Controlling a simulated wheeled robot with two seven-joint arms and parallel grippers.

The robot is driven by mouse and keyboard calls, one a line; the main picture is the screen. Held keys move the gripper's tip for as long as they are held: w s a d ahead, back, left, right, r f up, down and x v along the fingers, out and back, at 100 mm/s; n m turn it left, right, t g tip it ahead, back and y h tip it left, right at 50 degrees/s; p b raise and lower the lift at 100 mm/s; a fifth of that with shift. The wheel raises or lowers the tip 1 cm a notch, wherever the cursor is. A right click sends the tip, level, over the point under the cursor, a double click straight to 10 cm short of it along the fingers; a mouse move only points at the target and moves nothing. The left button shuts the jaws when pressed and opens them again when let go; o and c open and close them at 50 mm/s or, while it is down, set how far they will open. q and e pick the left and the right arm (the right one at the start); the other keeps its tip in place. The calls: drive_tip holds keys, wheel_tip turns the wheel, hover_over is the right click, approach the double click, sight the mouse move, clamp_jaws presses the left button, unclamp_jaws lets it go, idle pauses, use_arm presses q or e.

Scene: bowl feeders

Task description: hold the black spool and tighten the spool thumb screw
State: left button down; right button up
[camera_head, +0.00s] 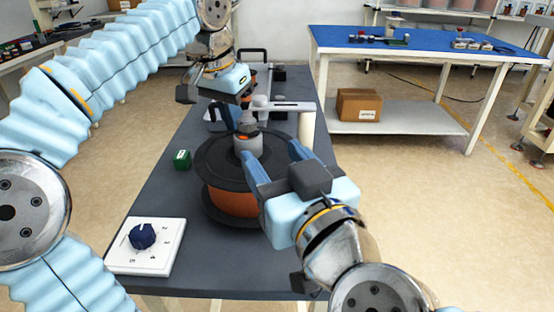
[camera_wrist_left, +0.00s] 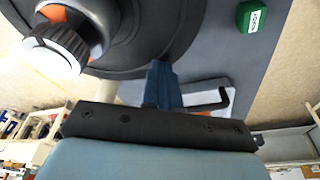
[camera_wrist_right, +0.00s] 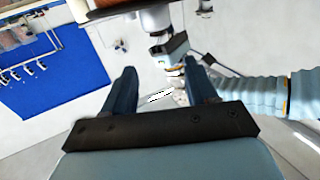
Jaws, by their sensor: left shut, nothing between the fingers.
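The black spool (camera_head: 214,170) carries orange filament (camera_head: 230,202) and stands on the dark table. In the left wrist view the ribbed screw (camera_wrist_left: 58,50) is at the upper left, on the black spool flange (camera_wrist_left: 150,30). My left gripper (camera_head: 237,116) is shut and empty, pointing down just above and behind the screw; its fingers (camera_wrist_left: 164,75) show together. My right gripper (camera_head: 272,157) is open beside the spool's right side, with fingers apart (camera_wrist_right: 162,75) and no object visibly gripped.
A green box (camera_head: 182,159) lies left of the spool. A white dial panel (camera_head: 151,262) with a blue knob lies at the table's near left. A pale bracket (camera_head: 285,106) is behind the spool. A blue-topped table (camera_head: 440,45) stands apart at the back right.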

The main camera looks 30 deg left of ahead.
sight(249, 125)
drive_tip(key=shift+w+d+f, duration=0.1)
drive_tip(key=shift+w, duration=0.1)
idle(0.3)
drive_tip(key=shift+s, duration=0.1)
idle(0.3)
drive_tip(key=x, duration=1.2)
drive_tip(key=shift+s, duration=0.1)
drive_tip(key=c, duration=0.9)
